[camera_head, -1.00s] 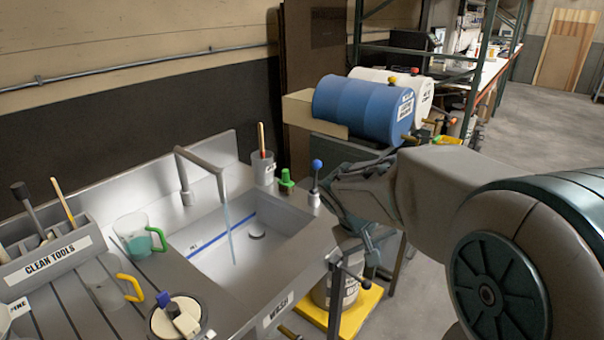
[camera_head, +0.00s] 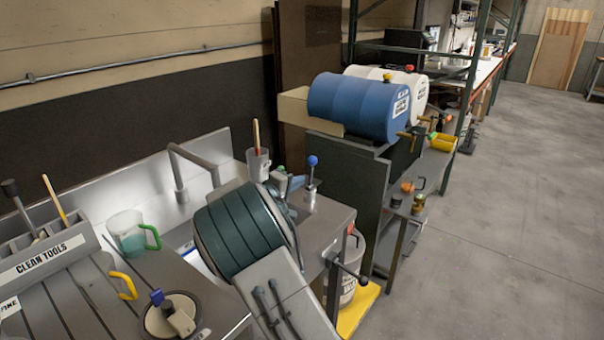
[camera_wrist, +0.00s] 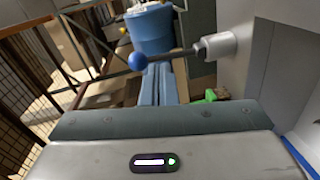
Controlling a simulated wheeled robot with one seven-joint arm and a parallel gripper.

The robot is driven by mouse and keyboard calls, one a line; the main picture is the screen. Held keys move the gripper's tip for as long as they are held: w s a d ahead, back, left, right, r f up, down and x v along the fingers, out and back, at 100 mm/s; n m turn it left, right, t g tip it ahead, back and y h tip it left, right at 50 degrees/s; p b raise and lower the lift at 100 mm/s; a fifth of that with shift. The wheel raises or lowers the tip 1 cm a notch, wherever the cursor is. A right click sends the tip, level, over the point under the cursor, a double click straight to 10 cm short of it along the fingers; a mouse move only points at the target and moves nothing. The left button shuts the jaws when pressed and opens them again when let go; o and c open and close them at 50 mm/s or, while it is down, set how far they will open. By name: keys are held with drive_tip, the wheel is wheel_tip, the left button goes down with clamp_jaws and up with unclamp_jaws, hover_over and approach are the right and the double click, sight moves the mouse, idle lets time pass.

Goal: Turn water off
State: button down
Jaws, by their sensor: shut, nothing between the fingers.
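The blue-knobbed lever (camera_head: 313,161) stands upright on the sink's right rim in the head view. In the wrist view its blue ball (camera_wrist: 138,61) lies just beyond my fingertips, with its rod running right to a pale base (camera_wrist: 216,45). My gripper (camera_head: 295,183) is shut and empty, left of the lever and pointing toward it; its shut fingers also show in the wrist view (camera_wrist: 158,72). I cannot tell whether they touch the lever. The faucet (camera_head: 192,165) shows, but my arm hides most of the basin and where the stream would fall.
A cup with a stick (camera_head: 258,165) and a green fitting stand near the lever, partly behind my gripper. A green-handled jug (camera_head: 130,233), a clean-tools caddy (camera_head: 47,252) and a yellow handle (camera_head: 124,285) are left. Blue drum (camera_head: 358,107) behind. Open floor lies right.

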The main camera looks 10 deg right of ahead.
drive_tip(key=w+a+n+t, duration=0.2)
drive_tip(key=a, duration=0.3)
drive_tip(key=shift+w+a+f+t+y, duration=0.25)
drive_tip(key=shift+w+t+y, duration=0.1)
drive_tip(key=shift+t+y, duration=0.05)
drive_tip(key=p+x, duration=0.3)
drive_tip(key=x, duration=0.7)
drive_tip(key=shift+s+d+f, duration=0.15)
drive_tip(key=shift+s+d, duration=0.4)
drive_tip(key=shift+s, duration=0.3)
drive_tip(key=shift+s+d+f, duration=0.1)
drive_tip(key=shift+s+d, duration=0.5)
drive_tip(key=shift+s, duration=0.25)
drive_tip(key=shift+a+f+b, duration=0.1)
drive_tip(key=shift+f+b, duration=0.05)
drive_tip(key=shift+b, duration=0.4)
drive_tip(key=shift+s+b, duration=0.1)
drive_tip(key=shift+b, duration=0.2)
